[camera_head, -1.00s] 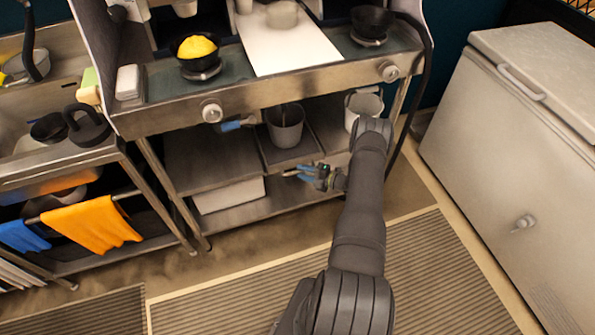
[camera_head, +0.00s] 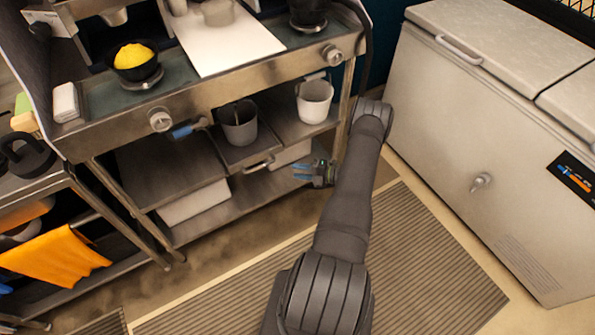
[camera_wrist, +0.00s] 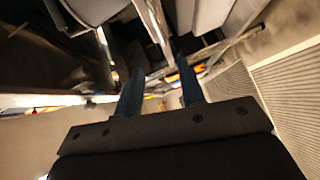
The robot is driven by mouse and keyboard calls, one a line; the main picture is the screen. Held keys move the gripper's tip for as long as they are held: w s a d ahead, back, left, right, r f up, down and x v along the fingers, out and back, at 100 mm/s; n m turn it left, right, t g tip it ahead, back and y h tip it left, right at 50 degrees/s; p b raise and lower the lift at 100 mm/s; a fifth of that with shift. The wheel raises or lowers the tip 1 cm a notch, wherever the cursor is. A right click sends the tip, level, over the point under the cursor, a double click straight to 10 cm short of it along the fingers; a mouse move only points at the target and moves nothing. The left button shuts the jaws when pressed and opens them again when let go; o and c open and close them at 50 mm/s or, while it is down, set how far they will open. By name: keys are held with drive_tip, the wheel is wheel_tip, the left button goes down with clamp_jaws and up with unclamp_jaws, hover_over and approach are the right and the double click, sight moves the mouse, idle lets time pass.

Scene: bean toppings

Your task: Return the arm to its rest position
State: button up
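My arm (camera_head: 345,220) reaches out over the striped floor mat in the head view, folded at its far elbow. My gripper (camera_head: 299,172) hangs below that elbow, in front of the counter's lower shelf, with its blue fingers pointing left. In the wrist view my gripper (camera_wrist: 160,68) has its two blue fingers apart with nothing held between them. The head view shows the fingers small and partly overlapping.
The steel counter (camera_head: 215,97) stands close behind the gripper. A grey pot (camera_head: 238,128) and a white pot (camera_head: 315,105) are on its shelf. A bowl of yellow food (camera_head: 133,58) sits on top. A chest freezer (camera_head: 455,120) is at right; the mat (camera_head: 420,250) is clear.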

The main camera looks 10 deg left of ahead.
sight(261, 167)
drive_tip(key=a+f, duration=0.1)
drive_tip(key=a, duration=1)
drive_tip(key=a+f, duration=0.1)
drive_tip(key=a, duration=0.5)
drive_tip(key=shift+s+a+f, duration=0.15)
drive_tip(key=shift+f, duration=0.15)
